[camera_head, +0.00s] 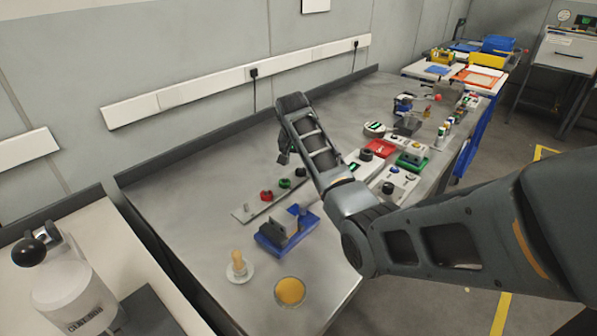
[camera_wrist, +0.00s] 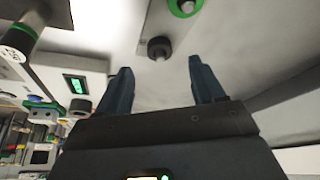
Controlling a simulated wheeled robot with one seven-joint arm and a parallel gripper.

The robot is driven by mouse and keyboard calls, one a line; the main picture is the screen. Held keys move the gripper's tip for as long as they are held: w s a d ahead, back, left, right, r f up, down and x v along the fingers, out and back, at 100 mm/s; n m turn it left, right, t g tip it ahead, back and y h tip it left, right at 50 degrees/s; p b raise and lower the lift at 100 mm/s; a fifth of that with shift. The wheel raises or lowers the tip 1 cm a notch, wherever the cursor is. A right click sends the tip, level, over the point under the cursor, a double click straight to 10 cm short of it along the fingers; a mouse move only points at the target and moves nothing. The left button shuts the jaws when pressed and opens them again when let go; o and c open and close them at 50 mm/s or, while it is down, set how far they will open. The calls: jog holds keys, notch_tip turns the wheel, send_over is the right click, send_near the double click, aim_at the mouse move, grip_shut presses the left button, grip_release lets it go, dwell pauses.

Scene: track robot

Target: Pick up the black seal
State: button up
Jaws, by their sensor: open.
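The black seal (camera_wrist: 160,48) stands at the end of a light strip (camera_wrist: 150,18) in the wrist view, a small dark round piece beyond my fingertips. It also shows in the head view (camera_head: 300,171) at the far right end of the row. My gripper (camera_wrist: 160,66) is open, its two dark fingers apart with nothing between them. The seal lines up with the gap, a little left of centre. In the head view my gripper (camera_head: 283,154) hangs close to the seal, above the bench, partly hidden by my arm.
A green piece (camera_head: 285,184) and a red piece (camera_head: 266,196) share the strip with the seal. A blue fixture (camera_head: 272,243) stands in front. Devices with red (camera_head: 381,147) and green (camera_head: 411,163) bases crowd the right side. The bench behind the strip is bare.

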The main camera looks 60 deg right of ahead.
aim_at(300, 171)
jog(key=x, duration=0.4)
jog(key=shift+f+p, duration=0.35)
jog(key=shift+f, duration=0.1)
jog(key=c, duration=1.1)
